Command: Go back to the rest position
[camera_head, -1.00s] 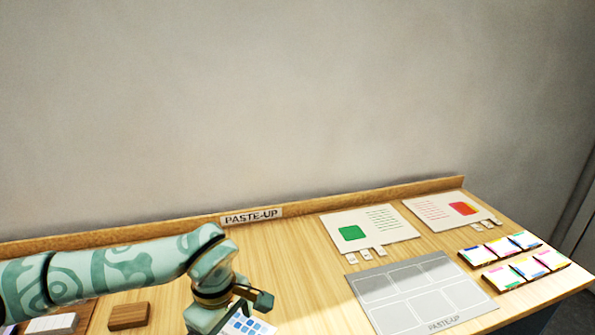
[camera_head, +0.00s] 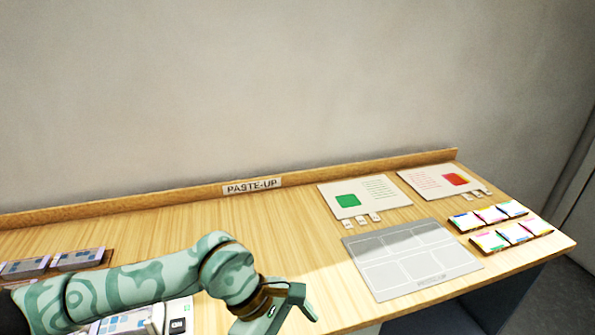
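My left arm, green with a teal pattern, reaches in from the left along the front of the wooden table (camera_head: 150,225). My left gripper (camera_head: 285,312) is low in the picture, over the table's front edge and left of the grey paste-up board (camera_head: 412,258). Its fingers point down and are partly cut off by the bottom edge, so I cannot tell whether it is open or shut. I see nothing held in it. My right gripper is out of view.
A page with a green square (camera_head: 347,200) and one with a red-orange square (camera_head: 455,179) lie at the back right. Colourful cards (camera_head: 490,240) lie in two rows at the right. Blue-grey tiles (camera_head: 25,267) lie at the left. The middle back is clear.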

